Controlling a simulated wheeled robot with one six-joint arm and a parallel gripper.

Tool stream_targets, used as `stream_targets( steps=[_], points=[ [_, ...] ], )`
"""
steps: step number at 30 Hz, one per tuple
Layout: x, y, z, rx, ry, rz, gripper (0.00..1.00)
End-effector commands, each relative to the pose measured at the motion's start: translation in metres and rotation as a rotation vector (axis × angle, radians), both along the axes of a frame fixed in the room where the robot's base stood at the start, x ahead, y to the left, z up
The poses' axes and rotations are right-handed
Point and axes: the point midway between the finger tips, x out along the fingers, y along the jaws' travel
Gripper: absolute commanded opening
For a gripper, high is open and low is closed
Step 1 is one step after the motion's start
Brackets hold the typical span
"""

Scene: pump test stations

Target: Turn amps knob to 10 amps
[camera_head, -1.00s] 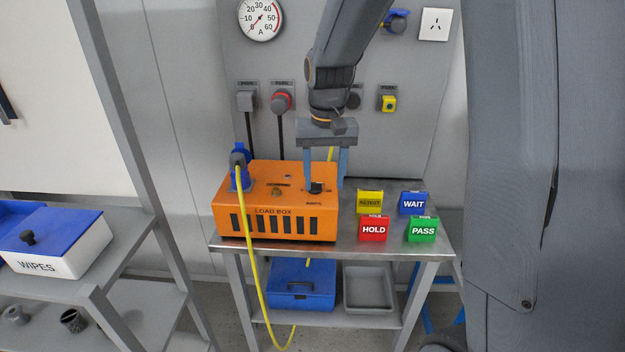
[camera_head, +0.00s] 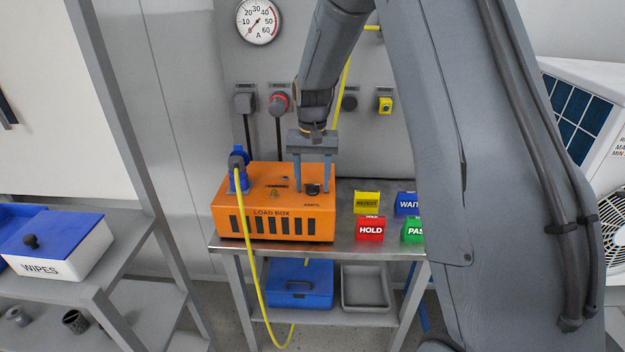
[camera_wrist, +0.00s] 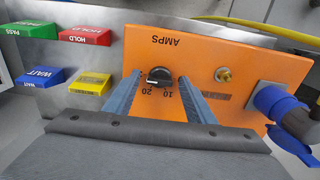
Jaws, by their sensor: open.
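The orange load box (camera_head: 275,225) stands on the steel bench. Its black amps knob (camera_wrist: 160,77) is on the top face, under the printed word AMPS, with marks 10 and 20 beside it in the wrist view. In the head view the knob (camera_head: 312,188) sits between my fingers. My gripper (camera_head: 312,188) is open, with one finger on each side of the knob and a gap showing at both sides in the wrist view (camera_wrist: 157,80). A white mark shows on the knob's edge; its exact setting is hard to read. The round ammeter (camera_head: 258,22) on the wall has its needle near the low end.
A blue plug (camera_head: 239,170) with a yellow cable stands at the box's left. Yellow (camera_head: 367,202), red HOLD (camera_head: 369,229), blue WAIT and green PASS blocks are to the right. A brass terminal (camera_wrist: 223,74) is beside the knob. A blue toolbox (camera_head: 299,284) is below.

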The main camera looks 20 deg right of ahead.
Motion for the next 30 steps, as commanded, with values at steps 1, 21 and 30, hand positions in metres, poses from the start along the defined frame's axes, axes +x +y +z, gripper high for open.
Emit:
stream_targets(
  steps=[1, 21, 30],
  points=[
    [-0.0003, 0.0, -0.0014, 0.0, 0.0, 0.0, 0.5],
    [-0.0002, -0.0002, -0.0024, 0.0, 0.0, 0.008, 0.09],
    [0.0001, -0.0003, -0.0021, 0.0, 0.0, 0.119, 0.09]
  ],
)
